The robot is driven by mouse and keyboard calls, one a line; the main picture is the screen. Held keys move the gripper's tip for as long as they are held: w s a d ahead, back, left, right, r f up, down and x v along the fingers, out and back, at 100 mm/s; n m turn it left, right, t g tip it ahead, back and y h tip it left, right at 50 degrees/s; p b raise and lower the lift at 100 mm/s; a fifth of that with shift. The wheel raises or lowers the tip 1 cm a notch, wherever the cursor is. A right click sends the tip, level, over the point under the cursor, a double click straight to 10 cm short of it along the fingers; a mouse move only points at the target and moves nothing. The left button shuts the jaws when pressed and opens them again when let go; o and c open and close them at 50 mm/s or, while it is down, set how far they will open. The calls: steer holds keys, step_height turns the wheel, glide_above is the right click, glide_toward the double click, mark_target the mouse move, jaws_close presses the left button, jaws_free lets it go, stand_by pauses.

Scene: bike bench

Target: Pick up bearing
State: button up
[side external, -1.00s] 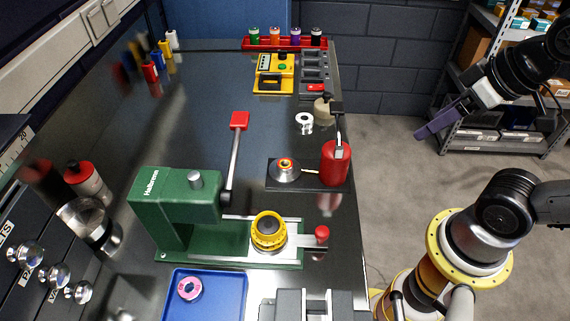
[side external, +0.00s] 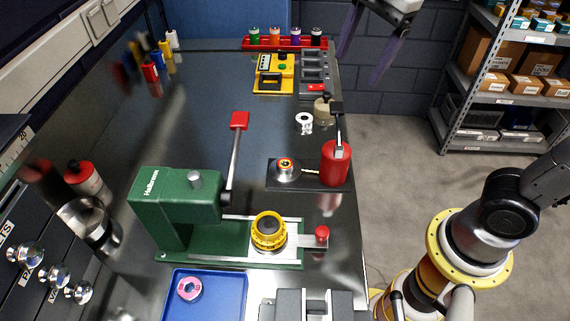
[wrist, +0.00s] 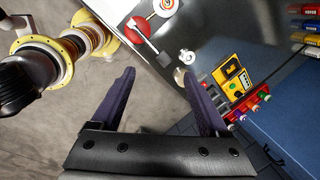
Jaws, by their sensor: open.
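Two ring-shaped parts could be the bearing; I cannot tell which is meant. A pink ring (side external: 189,288) lies flat in the blue tray (side external: 239,276) at the front. A small silver-white ring (side external: 304,122) sits on the bench near its right edge, and it also shows in the wrist view (wrist: 187,57). My gripper (side external: 358,68) is open and empty, high at the back right, clear of both rings. In the wrist view, its two purple fingers (wrist: 156,70) are spread apart, with floor and the bench edge beyond them.
A green press (side external: 175,210) with a yellow ringed part (side external: 269,232) stands behind the tray. A red cylinder (side external: 335,163) stands on a dark plate near the right edge. A yellow box (side external: 274,72) and a red rack (side external: 284,43) stand at the back. The middle bench is clear.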

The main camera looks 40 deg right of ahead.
steer(key=w+a+f+m+g, duration=0.1)
steer(key=w+a+f, duration=0.2)
steer(key=w+a, duration=0.25)
steer(key=n+g, duration=0.1)
steer(key=g, duration=0.1)
glide_above(285, 158)
steer(key=s+a, duration=0.1)
steer(key=shift+h, duration=0.3)
step_height(285, 158, down, 12)
steer(key=shift+a+f, duration=0.1)
steer(key=shift+a, duration=0.05)
steer(key=shift+d+f, duration=0.2)
steer(key=shift+f, duration=2.65)
steer(key=shift+c, duration=0.3)
jaws_close()
